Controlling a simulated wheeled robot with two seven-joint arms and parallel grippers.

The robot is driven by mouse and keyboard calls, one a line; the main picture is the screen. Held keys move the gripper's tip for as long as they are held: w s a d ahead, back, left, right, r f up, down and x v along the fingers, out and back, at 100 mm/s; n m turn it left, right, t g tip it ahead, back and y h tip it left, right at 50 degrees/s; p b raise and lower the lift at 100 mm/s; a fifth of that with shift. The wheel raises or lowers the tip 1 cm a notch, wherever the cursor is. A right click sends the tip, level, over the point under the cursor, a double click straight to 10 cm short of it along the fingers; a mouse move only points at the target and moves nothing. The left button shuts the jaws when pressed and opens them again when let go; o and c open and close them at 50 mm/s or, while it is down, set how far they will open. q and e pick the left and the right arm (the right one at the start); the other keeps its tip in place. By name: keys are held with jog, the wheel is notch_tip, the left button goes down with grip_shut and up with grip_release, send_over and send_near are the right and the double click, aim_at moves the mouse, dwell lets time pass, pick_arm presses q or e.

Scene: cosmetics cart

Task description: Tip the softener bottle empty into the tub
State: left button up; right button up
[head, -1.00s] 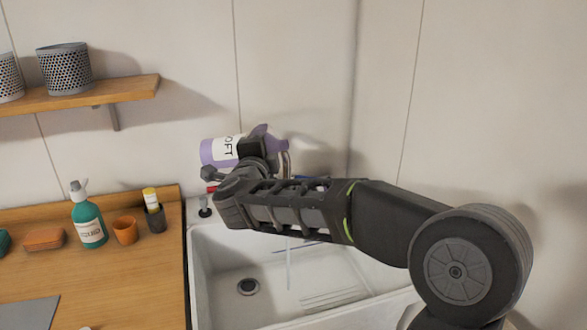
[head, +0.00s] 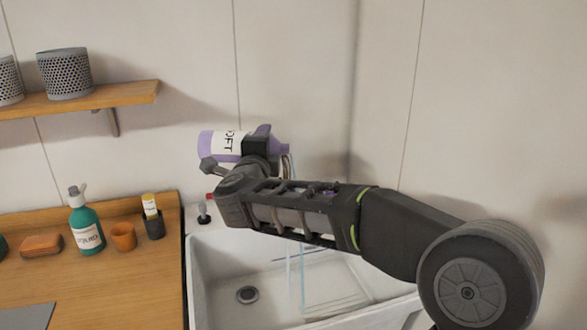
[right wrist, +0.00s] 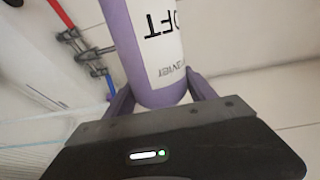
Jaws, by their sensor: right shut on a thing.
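The purple softener bottle (head: 213,145) has a white label reading "OFT". It lies almost level above the back of the white tub (head: 215,262), its narrower end to the right. My right gripper (head: 257,147) is shut on it; the right wrist view shows the bottle (right wrist: 128,45) between the fingers (right wrist: 160,98). Thin pale bluish streams (head: 290,265) run down below the narrow end into the tub. A dark drain shows in the tub floor. The arm hides part of the tub's back. My left gripper is not in view.
Red (right wrist: 62,14) and blue (right wrist: 110,82) tap handles are on the wall close to the bottle. A wooden counter (head: 150,270) at left holds a teal spray bottle (head: 88,238), an orange cup (head: 123,237) and a dark cup (head: 154,226). A shelf with baskets hangs above.

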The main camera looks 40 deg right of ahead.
jog(key=shift+s+d+r+m+t+b, duration=0.2)
jog(key=shift+r+m+b, duration=0.35)
jog(key=shift+m+b, duration=0.65)
jog(key=shift+s+d+r+m+t+b, duration=0.15)
jog(key=shift+r+m+b, duration=0.4)
jog(key=shift+m+b, duration=0.6)
dwell(2.4)
jog(key=p, duration=0.1)
jog(key=n+p, duration=0.2)
jog(key=p, duration=0.1)
jog(key=shift+w+a+n, duration=0.25)
jog(key=shift+a, duration=0.05)
jog(key=shift+w+f+n, duration=0.1)
jog(key=shift+f+n, duration=0.5)
jog(key=shift+f, duration=0.2)
